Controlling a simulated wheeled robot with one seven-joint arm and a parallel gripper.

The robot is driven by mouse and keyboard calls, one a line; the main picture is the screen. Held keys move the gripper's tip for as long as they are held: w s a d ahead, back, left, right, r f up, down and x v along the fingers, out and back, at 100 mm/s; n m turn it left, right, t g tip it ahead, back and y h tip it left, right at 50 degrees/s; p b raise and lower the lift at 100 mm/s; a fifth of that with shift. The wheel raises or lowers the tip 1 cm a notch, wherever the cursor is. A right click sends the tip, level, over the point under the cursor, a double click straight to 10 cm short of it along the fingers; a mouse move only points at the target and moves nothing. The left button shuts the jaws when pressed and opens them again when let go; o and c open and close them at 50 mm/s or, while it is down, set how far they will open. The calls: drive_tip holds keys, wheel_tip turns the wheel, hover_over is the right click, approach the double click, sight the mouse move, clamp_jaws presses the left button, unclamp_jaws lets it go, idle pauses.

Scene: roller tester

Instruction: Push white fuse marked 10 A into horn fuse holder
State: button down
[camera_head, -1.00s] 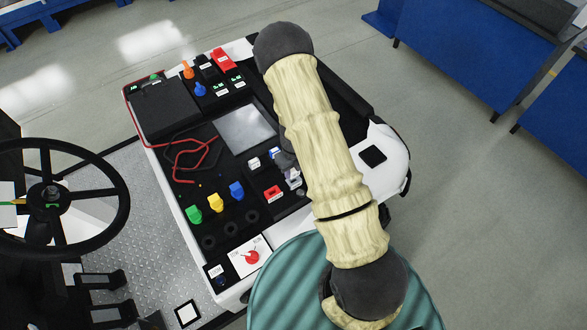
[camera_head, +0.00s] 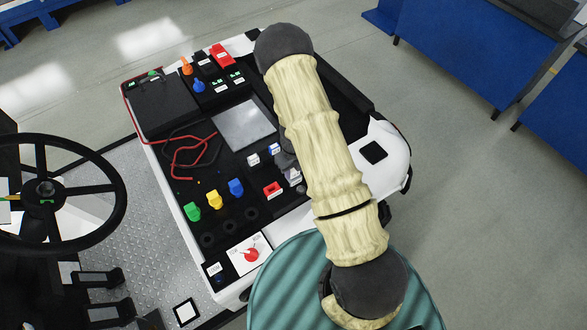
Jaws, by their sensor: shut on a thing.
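My gripper (camera_head: 287,163) shows only in part, as a grey piece at the left edge of my arm, low over the black panel (camera_head: 228,179) of the cart. It is shut on the white fuse, but my arm and the small scale hide most of the grip. A small white piece (camera_head: 294,177) shows just below the gripper; I cannot tell whether it is the fuse or part of a holder. The 10 A mark and the horn label cannot be read. I cannot tell how deep the fuse sits.
Near the gripper are a white block (camera_head: 253,160), a blue-and-white block (camera_head: 274,149) and a red block (camera_head: 272,189). Green (camera_head: 193,212), yellow (camera_head: 215,200) and blue (camera_head: 236,187) plugs stand to the left. A red cable (camera_head: 190,165) lies beside a grey plate (camera_head: 242,125).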

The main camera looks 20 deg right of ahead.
drive_tip(key=shift+f+b, duration=0.3)
drive_tip(key=shift+f, duration=0.15)
drive_tip(key=c, duration=0.9)
unclamp_jaws()
drive_tip(key=shift+r, duration=0.15)
wheel_tip(320, 180, up, 17)
drive_tip(key=shift+b, duration=0.4)
drive_tip(key=shift+r, duration=0.1)
